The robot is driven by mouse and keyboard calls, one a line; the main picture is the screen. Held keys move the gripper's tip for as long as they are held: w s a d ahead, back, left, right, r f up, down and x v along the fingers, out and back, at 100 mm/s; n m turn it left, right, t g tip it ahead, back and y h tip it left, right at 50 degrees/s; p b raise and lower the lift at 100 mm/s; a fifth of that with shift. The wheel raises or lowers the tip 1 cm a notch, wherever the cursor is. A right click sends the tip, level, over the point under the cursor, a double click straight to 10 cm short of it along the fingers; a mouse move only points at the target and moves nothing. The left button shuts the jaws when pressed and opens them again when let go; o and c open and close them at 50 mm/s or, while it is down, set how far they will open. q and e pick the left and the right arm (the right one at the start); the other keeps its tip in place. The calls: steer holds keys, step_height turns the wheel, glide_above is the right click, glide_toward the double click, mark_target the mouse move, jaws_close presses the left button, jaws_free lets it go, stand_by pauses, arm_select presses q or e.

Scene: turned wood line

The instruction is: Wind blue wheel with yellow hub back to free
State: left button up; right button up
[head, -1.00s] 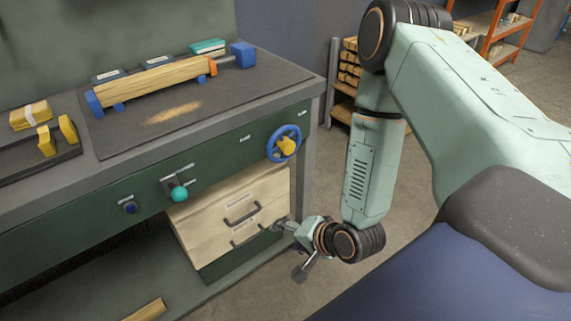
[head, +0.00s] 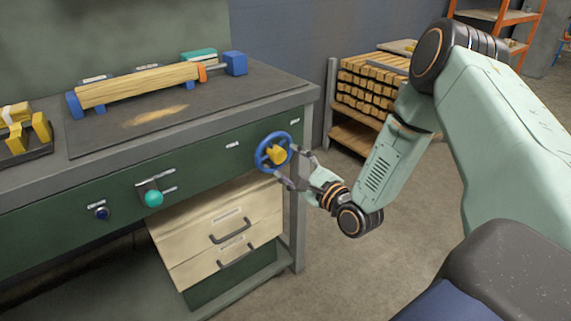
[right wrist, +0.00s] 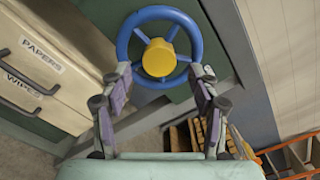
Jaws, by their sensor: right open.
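The blue wheel (head: 264,143) with its yellow hub (head: 277,155) is mounted on the green front panel at the bench's right end. It also shows large at the top of the right wrist view (right wrist: 124,45). My right gripper (head: 290,170) is open, with its fingers pointing at the wheel. In the right wrist view, its two fingertips (right wrist: 160,75) lie on either side of the hub at the wheel's lower rim. I cannot tell whether they touch it. My left gripper is not in view.
A wooden bar (head: 140,84) lies between blue and orange holders on the bench top. A teal knob (head: 153,198) on a slider and a blue button (head: 102,213) sit left on the panel. Cream drawers (head: 215,230) stand below. A wood shelf (head: 375,85) stands behind.

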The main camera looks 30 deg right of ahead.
mark_target(273, 152)
steer(key=shift+w+a+r+b, duration=0.15)
steer(key=shift+w+a, duration=0.1)
steer(key=shift+w, duration=0.45)
steer(key=shift+w+a+b, duration=0.15)
steer(key=shift+w+a, duration=0.05)
steer(key=shift+w, duration=0.5)
steer(key=shift+d, duration=0.3)
steer(key=shift+a, duration=0.25)
steer(key=c, duration=0.3)
steer(key=shift+d, duration=0.15)
steer(key=c, duration=0.9)
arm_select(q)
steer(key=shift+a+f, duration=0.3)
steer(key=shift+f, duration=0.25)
arm_select(e)
steer(key=shift+o, duration=0.2)
